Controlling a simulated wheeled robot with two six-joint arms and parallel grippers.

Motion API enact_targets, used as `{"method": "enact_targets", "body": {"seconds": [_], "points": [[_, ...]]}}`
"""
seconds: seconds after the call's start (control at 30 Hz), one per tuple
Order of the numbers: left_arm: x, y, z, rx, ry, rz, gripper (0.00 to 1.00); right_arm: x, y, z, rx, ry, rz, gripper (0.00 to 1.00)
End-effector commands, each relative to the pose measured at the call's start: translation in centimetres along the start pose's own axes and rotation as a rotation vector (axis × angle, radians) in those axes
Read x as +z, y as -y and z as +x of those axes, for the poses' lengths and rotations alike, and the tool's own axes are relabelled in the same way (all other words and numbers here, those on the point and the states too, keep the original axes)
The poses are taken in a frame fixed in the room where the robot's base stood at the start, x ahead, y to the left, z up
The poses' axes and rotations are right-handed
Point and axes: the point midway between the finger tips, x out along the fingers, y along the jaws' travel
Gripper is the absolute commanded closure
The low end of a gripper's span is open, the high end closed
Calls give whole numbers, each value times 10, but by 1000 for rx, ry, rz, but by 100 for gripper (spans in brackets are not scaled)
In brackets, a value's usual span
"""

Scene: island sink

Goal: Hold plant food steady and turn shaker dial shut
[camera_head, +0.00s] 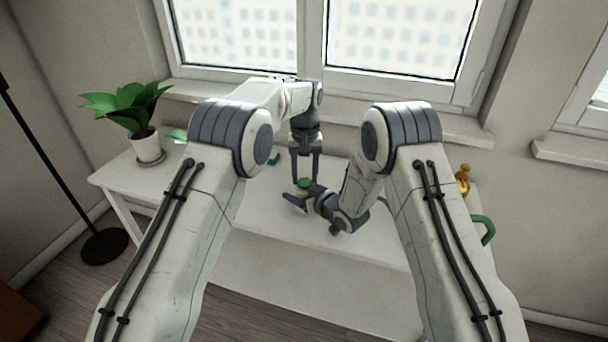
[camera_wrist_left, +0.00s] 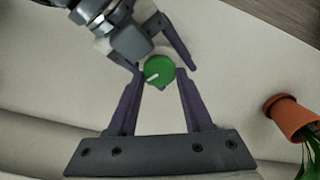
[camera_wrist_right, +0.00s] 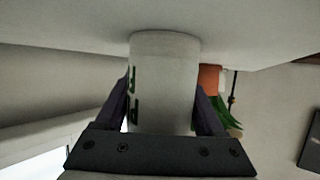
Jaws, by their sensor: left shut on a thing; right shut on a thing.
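The plant food is a white shaker (camera_wrist_right: 165,85) with dark green lettering, standing on the white table. Its round green dial (camera_wrist_left: 160,70) with a pale pointer mark shows from above in the left wrist view, and as a small green disc (camera_head: 304,183) in the head view. My left gripper (camera_wrist_left: 163,72) points down from above, shut on the dial, one finger at each side. My right gripper (camera_wrist_right: 164,92) comes in low from the side, shut around the shaker's body. The shaker's body is mostly hidden in the head view.
A potted plant in a white pot (camera_head: 148,145) stands at the table's left end. A terracotta pot (camera_wrist_left: 292,118) shows in the left wrist view. A brass object (camera_head: 463,180) and a green handle (camera_head: 484,230) are at the right. Windows (camera_head: 400,36) rise behind the table.

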Motion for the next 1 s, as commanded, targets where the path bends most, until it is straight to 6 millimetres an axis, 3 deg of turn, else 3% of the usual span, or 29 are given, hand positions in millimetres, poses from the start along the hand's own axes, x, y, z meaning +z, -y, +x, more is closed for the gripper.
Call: {"method": "enact_targets", "body": {"seconds": [0.63,0.67,0.73,1.0], "points": [[0,0,0,-1,-1,70,100,0,0,0,0,1,0,92],[0,0,0,-1,-1,70,46,0,0,0,0,1,0,92],[0,0,0,-1,-1,70,19,0,0,0,0,1,0,92],[0,0,0,0,0,69,19,0,0,0,0,0,0,92]]}}
